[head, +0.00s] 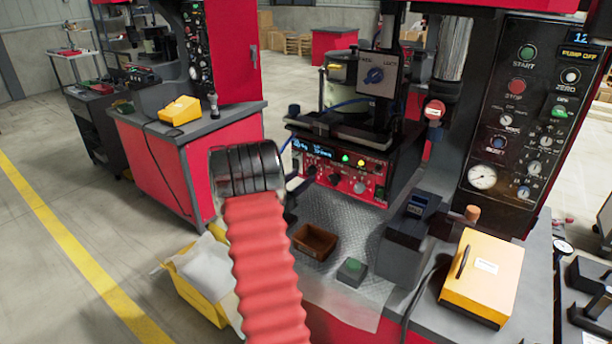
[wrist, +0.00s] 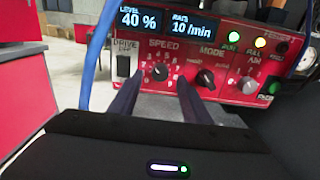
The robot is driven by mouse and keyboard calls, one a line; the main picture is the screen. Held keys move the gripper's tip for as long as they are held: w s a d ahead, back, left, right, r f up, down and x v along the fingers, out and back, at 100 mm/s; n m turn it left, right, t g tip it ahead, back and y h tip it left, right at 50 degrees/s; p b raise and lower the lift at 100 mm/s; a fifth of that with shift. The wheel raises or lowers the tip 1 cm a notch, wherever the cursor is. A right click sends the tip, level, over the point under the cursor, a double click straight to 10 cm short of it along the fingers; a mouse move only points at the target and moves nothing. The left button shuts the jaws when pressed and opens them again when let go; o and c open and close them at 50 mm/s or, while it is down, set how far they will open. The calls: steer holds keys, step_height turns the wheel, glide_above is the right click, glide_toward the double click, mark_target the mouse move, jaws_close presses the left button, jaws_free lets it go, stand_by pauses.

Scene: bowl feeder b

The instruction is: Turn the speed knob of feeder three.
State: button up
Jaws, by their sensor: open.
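The speed knob (wrist: 159,72) is a small black round knob with a printed number scale under the word SPEED, on a red control panel (wrist: 212,100). The panel's display (wrist: 165,22) reads level 40 % and rate 10/min. In the head view the panel front (head: 340,185) shows at the centre, and my arm's red sleeve and wrist hide much of the gripper.
The mode knob (wrist: 205,77) is right of the speed knob, and the drive switch (wrist: 123,66) is left. A blue cable (wrist: 98,50) hangs left of the fingers. A brown tray (head: 315,242) and a green-topped box (head: 352,270) stand on the bench below.

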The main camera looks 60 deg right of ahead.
mark_target(310, 171)
steer(key=shift+s+d, duration=0.15)
steer(key=shift+d, duration=0.75)
steer(key=shift+s+d, duration=0.15)
steer(key=shift+d, duration=0.75)
steer(key=shift+c, duration=0.2)
steer(key=c, duration=0.9)
steer(key=shift+a, duration=0.15)
steer(key=shift+c, duration=0.5)
steer(key=shift+m, duration=0.8)
steer(key=shift+s+d+m, duration=0.1)
steer(key=shift+d+m, duration=0.1)
steer(key=shift+m, duration=1.9)
